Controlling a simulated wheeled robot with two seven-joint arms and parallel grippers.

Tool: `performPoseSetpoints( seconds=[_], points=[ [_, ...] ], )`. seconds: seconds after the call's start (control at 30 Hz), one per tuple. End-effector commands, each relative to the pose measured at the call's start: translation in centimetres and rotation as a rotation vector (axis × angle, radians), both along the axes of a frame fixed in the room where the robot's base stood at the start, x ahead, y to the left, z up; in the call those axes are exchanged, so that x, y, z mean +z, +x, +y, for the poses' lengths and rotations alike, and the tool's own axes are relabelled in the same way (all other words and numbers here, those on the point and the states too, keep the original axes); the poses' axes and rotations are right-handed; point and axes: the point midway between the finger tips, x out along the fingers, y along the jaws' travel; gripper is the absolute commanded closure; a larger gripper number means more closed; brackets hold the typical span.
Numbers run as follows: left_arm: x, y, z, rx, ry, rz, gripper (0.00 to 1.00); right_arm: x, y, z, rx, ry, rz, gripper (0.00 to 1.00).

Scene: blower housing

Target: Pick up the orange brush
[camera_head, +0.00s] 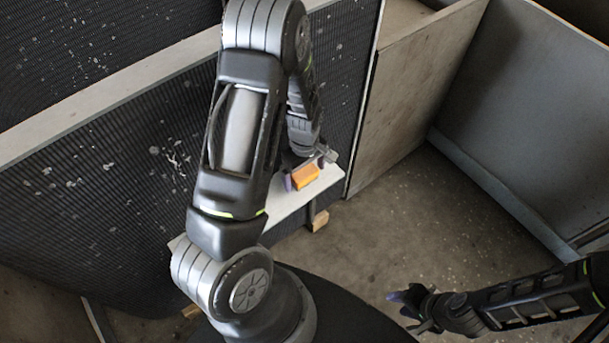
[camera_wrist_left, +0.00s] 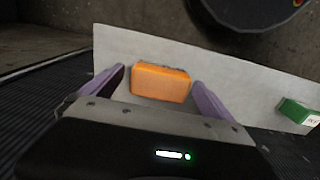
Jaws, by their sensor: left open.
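The orange brush (camera_head: 306,175) is a small orange block on a pale board, seen in the head view beside my left gripper (camera_head: 308,178). In the left wrist view the orange brush (camera_wrist_left: 160,84) lies between the two purple fingers of my left gripper (camera_wrist_left: 157,90). The fingers are apart, with a gap on each side of the brush. My right gripper (camera_head: 408,303) is at the lower right of the head view, over the floor and far from the brush. Its purple fingertips show, but their opening is unclear.
The pale board (camera_wrist_left: 235,82) also bears a green block (camera_wrist_left: 298,111) near its right end. A dark ribbed wall (camera_head: 110,190) with pale specks stands behind the board. Grey panels (camera_head: 545,110) stand at the right. Bare floor (camera_head: 400,215) lies between.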

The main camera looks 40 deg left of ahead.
Motion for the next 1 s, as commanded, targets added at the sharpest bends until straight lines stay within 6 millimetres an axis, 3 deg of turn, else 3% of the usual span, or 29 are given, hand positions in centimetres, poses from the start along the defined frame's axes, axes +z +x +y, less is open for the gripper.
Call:
performPoseSetpoints(
  seconds=[0.1, 0.9, 1.0],
  points=[
    [0.01, 0.0, 0.0, 0.0, 0.0, 0.0, 0.03, 0.0, 0.0, 0.0, 0.0, 0.0, 0.0, 0.64],
    [0.01, 0.0, 0.0, 0.0, 0.0, 0.0, 0.68, 0.0, 0.0, 0.0, 0.0, 0.0, 0.0, 0.64],
    [0.03, 0.02, 0.0, 0.0, 0.0, 0.0, 0.71, 0.01, 0.0, 0.0, 0.0, 0.0, 0.0, 0.64]
  ],
)
